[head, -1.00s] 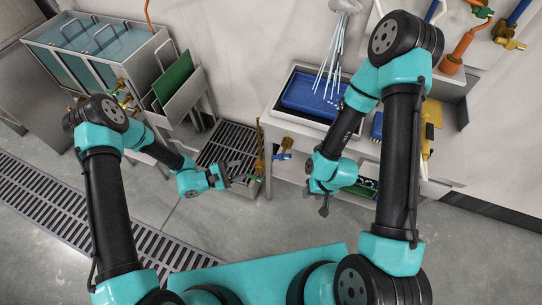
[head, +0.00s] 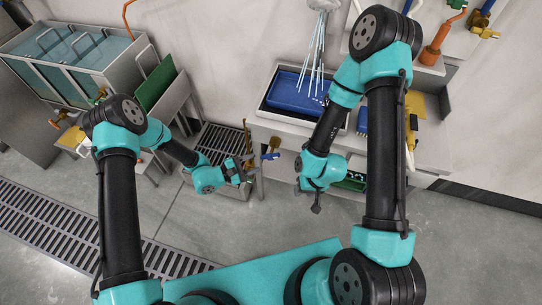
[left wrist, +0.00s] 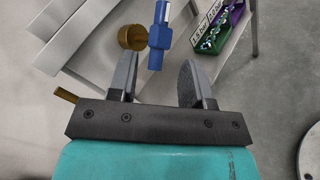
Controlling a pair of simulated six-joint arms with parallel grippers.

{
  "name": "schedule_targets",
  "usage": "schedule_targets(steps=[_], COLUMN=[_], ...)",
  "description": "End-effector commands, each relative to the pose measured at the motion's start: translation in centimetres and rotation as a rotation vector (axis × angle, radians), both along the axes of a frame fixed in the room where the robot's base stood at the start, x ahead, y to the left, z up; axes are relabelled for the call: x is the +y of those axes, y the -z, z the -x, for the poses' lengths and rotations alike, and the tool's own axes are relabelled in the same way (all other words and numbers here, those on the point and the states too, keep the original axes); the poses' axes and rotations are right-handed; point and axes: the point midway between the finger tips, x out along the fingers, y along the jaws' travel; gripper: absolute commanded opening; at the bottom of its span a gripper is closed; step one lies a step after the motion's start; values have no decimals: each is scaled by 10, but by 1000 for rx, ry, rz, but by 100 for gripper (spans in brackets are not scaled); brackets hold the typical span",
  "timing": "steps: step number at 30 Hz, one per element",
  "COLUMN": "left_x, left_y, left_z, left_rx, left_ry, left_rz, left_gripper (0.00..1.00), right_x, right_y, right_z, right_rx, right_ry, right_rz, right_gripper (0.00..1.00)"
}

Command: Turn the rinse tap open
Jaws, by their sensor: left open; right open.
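The rinse tap has a blue handle (head: 271,156) and a brass body, on a brass pipe at the left front of the sink bench. In the left wrist view, the blue handle (left wrist: 158,38) stands beyond the fingers, its lower end showing between the fingertips. The brass body (left wrist: 131,38) is left of it, near the left fingertip. My left gripper (head: 248,168) is open and empty, just left of the tap; contact cannot be told. My right gripper (head: 316,203) is open and empty in front of the bench, right of the tap.
A blue tray (head: 298,91) sits in the sink under a shower head (head: 324,4) with pale streaks below it. A parts tray (left wrist: 224,22) rests on the lower shelf. A steel tank (head: 80,45) stands at the left.

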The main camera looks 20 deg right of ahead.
Motion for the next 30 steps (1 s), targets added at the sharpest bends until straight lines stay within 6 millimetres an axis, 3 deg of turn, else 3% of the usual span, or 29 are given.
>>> schedule_targets(steps=[9, 15, 26, 30], left_x=[-54, -75, -79, -79], left_y=[0, 0, 0, 0], left_z=[-8, -12, -14, -13], left_rx=[-1, -1, 0, 0], left_ry=[2, 1, -1, -1], left_rz=[1, 0, 1, 1], left_gripper=[45, 45, 45, 33], right_x=[0, 0, 0, 0], right_y=[0, 0, 0, 0], right_z=[0, 0, 0, 0], right_rx=[0, 0, 0, 0], right_ry=[0, 0, 0, 0], right_rz=[0, 0, 0, 0], right_gripper=[43, 43, 43, 43])
